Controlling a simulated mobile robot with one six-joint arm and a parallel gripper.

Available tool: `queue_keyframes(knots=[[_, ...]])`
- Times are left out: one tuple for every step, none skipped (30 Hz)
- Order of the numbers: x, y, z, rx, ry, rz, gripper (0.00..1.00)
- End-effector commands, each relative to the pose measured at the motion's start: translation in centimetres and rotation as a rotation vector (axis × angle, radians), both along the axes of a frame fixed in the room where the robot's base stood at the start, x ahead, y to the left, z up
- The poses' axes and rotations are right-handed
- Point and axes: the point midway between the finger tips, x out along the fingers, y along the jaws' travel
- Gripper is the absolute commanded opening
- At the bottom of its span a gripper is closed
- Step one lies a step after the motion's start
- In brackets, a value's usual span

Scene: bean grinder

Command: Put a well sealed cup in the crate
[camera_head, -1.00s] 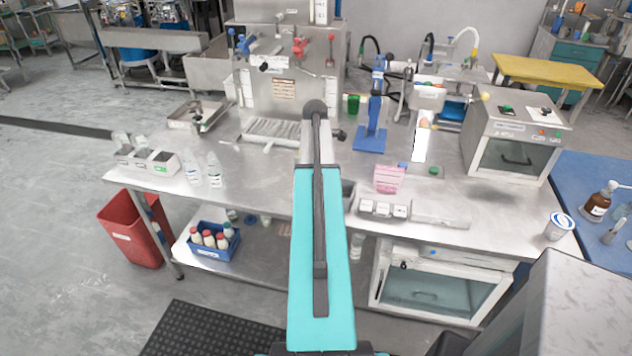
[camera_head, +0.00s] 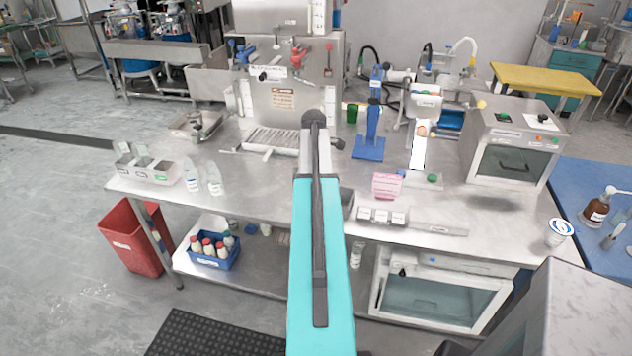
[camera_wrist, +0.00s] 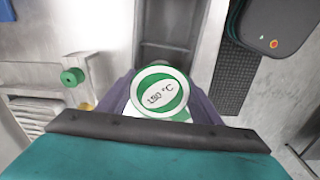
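In the wrist view a round white lid with a green ring and the print "180 °C" tops a cup (camera_wrist: 160,92). My gripper (camera_wrist: 162,98) has a dark finger on each side of it, apparently closed on the cup; the contact and the cup's lower body are hidden. In the head view my teal arm hides the gripper and this cup. Another white cup with a blue-marked lid (camera_head: 559,232) stands upright at the table's right end. A blue crate (camera_head: 213,262) with several red- and white-capped bottles sits on the lower shelf at left.
The steel table (camera_head: 262,182) has clear room left of my arm. Two clear bottles and a compartmented white tray (camera_head: 150,170) stand at its left end. A pink rack (camera_head: 387,186) and a boxy oven (camera_head: 512,145) stand right. A red bin (camera_head: 135,237) is beside the shelf.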

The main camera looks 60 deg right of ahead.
Motion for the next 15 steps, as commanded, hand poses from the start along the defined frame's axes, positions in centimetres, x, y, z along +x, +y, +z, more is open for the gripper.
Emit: queue_keyframes(knots=[[-1.1,0.9,-4.7,0.033,0.042,0.003,0.74],[-1.0,0.9,-4.7,0.033,0.043,0.004,0.74],[-1.0,0.9,-4.7,0.033,0.044,0.003,0.74],[-0.9,0.9,-4.8,0.034,0.044,0.003,0.74],[-0.9,0.9,-4.8,0.034,0.044,0.003,0.74],[-0.8,0.9,-4.7,0.034,0.045,0.003,0.74],[-0.8,0.9,-4.7,0.034,0.045,0.003,0.74],[-0.8,0.9,-4.7,0.033,0.046,0.003,0.74],[-0.7,0.9,-4.5,0.033,0.046,0.003,0.74],[-0.7,0.9,-4.4,0.034,0.047,0.003,0.74],[-0.7,0.9,-4.3,0.034,0.047,0.003,0.74],[-0.7,0.9,-4.0,0.034,0.047,0.003,0.74],[-0.7,0.9,-3.8,0.034,0.047,0.003,0.74],[-0.7,1.0,-3.5,0.034,0.047,0.003,0.74],[-0.7,0.9,-3.4,0.033,0.046,0.003,0.74]])
